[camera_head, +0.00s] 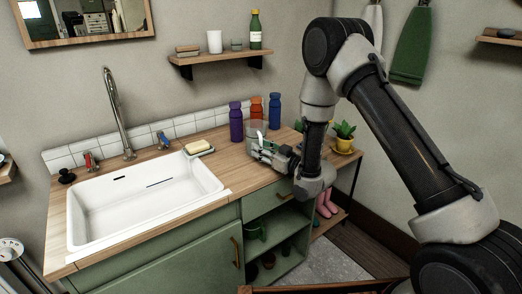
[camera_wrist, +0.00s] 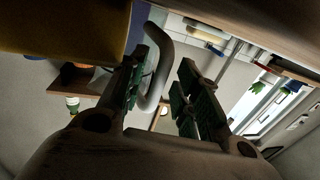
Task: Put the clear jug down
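The clear jug (camera_head: 257,128) is at the right end of the wooden counter, upright as far as I can see. Its lower part is partly hidden by my gripper (camera_head: 264,150), and I cannot tell whether its base touches the wood. In the wrist view a curved grey handle (camera_wrist: 162,65), which looks like the jug's, lies between the two green-padded fingers of my gripper (camera_wrist: 160,88). The handle is close to the left finger, with a clear gap to the right finger. The fingers are apart.
Purple (camera_head: 236,121), orange (camera_head: 256,107) and blue (camera_head: 274,111) bottles stand behind the jug. A white sink (camera_head: 145,203) and a soap dish (camera_head: 199,149) are to the left. A potted plant (camera_head: 343,138) stands to the right. Counter (camera_head: 222,167) beside the sink is bare.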

